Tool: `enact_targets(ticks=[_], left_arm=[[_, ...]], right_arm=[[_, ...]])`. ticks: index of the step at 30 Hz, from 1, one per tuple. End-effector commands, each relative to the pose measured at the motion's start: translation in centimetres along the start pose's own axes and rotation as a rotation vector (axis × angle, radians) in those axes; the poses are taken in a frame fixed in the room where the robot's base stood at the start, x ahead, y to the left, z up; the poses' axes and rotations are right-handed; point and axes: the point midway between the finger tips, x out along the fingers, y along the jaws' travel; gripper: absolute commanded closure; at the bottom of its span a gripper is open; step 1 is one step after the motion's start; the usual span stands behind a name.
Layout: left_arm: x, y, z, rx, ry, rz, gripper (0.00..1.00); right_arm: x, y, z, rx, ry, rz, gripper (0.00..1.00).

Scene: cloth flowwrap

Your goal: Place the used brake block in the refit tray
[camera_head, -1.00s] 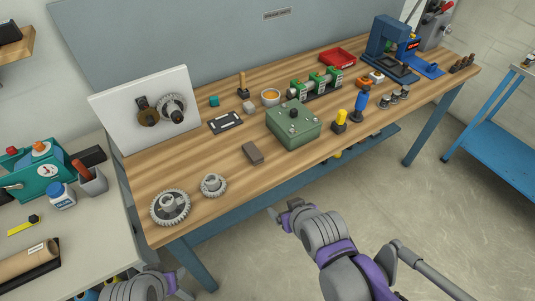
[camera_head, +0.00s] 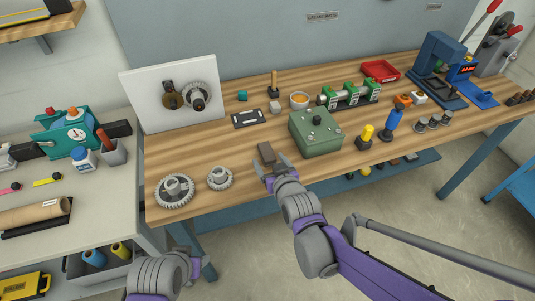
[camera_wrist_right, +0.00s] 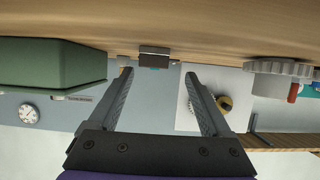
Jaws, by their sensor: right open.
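The used brake block looks to be the small brown block (camera_head: 267,152) lying near the front edge of the wooden bench. It also shows in the right wrist view (camera_wrist_right: 154,58), just beyond the fingertips. My right gripper (camera_head: 272,165) is open at the near side of the block, its fingers pointing at it; the right wrist view shows nothing between the fingers (camera_wrist_right: 158,75). A red tray (camera_head: 381,79) stands at the back right of the bench; I cannot read any label on it. My left gripper (camera_head: 207,269) is low at the front, its fingers unclear.
A green box with a knob (camera_head: 316,143) stands close right of the block. Two grey gears (camera_head: 174,189) lie to the left. The bench between gears and block is clear.

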Motion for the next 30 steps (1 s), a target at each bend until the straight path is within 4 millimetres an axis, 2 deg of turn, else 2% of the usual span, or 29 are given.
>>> enact_targets(ticks=[5, 15, 23, 24, 30], left_arm=[[0.1, 0.0, 0.1, 0.000, -0.001, 0.000, 0.50], [0.5, 0.0, 0.3, 0.000, -0.002, 0.000, 0.50], [0.5, 0.0, 0.3, 0.000, -0.002, 0.000, 0.50], [0.5, 0.0, 0.3, 0.000, -0.002, 0.000, 0.50], [0.5, 0.0, 0.3, 0.000, -0.002, 0.000, 0.50]], right_arm=[[1.3, 0.1, 0.0, 0.000, -0.001, 0.001, 0.18], [5.7, 0.8, -0.2, 0.000, -0.001, 0.001, 0.18], [6.1, 0.8, -0.2, 0.000, -0.001, 0.001, 0.18], [6.1, 0.8, -0.2, 0.000, -0.001, 0.001, 0.19], [6.1, 0.8, -0.2, 0.000, -0.001, 0.001, 0.55]])
